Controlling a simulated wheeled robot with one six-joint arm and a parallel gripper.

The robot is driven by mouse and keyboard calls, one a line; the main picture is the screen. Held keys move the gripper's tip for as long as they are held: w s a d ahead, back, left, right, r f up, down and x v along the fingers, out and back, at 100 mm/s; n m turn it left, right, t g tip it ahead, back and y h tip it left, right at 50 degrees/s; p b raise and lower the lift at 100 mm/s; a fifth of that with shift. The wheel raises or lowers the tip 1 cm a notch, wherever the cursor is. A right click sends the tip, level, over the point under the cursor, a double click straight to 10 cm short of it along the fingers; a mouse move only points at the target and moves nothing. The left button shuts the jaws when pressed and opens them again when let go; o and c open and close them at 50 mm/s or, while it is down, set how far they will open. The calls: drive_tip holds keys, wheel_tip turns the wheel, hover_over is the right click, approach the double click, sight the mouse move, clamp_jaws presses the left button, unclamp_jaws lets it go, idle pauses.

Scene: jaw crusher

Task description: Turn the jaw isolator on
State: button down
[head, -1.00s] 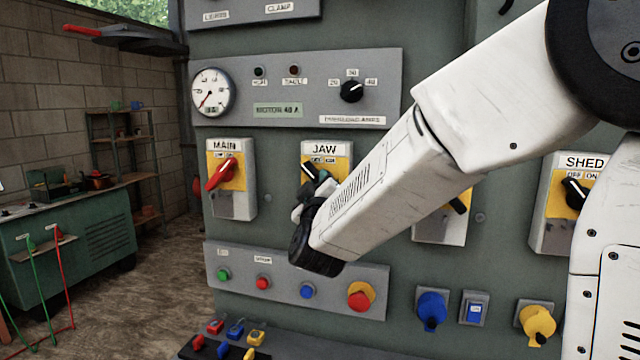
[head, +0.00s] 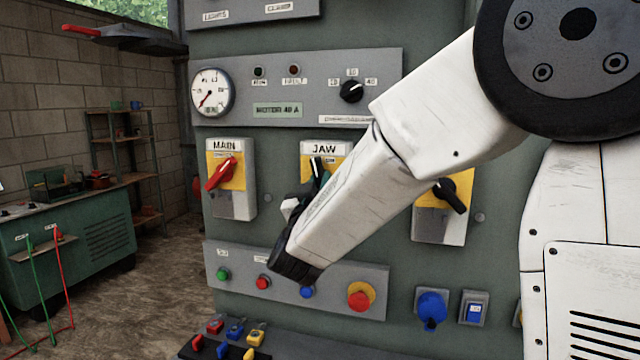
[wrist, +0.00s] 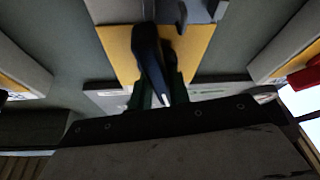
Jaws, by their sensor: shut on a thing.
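The jaw isolator is a grey box with a yellow plate under a JAW label (head: 324,149). Its black handle (head: 316,168) stands nearly upright, with its lower part hidden by my gripper (head: 321,178). In the wrist view the dark handle (wrist: 148,52), with a white mark at its end, runs between the two green fingers of my gripper (wrist: 156,90) over the yellow plate (wrist: 195,50). My gripper is shut on this handle. The lower half of the box and its position labels are mostly hidden by my arm in the head view.
The MAIN isolator (head: 221,174) with a red handle is to the left. Another isolator with a black handle (head: 450,195) is to the right, close to my arm. Below are a button strip with a red mushroom button (head: 360,296) and blue button (head: 307,291).

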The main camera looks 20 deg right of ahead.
drive_tip(key=m+g+h, duration=0.1)
drive_tip(key=m+h, duration=0.1)
drive_tip(key=m, duration=0.2)
drive_tip(key=m+g+h, duration=0.1)
drive_tip(key=m, duration=0.3)
drive_tip(key=shift+g+h, duration=0.4)
drive_tip(key=m+g+h, duration=0.1)
drive_tip(key=m, duration=0.3)
drive_tip(key=m+g, duration=0.2)
drive_tip(key=m, duration=0.2)
drive_tip(key=shift+m+g+h, duration=0.3)
drive_tip(key=shift+h, duration=0.1)
drive_tip(key=shift+m, duration=0.3)
drive_tip(key=c, duration=1.3)
unclamp_jaws()
drive_tip(key=shift+s+d, duration=0.1)
drive_tip(key=v, duration=0.8)
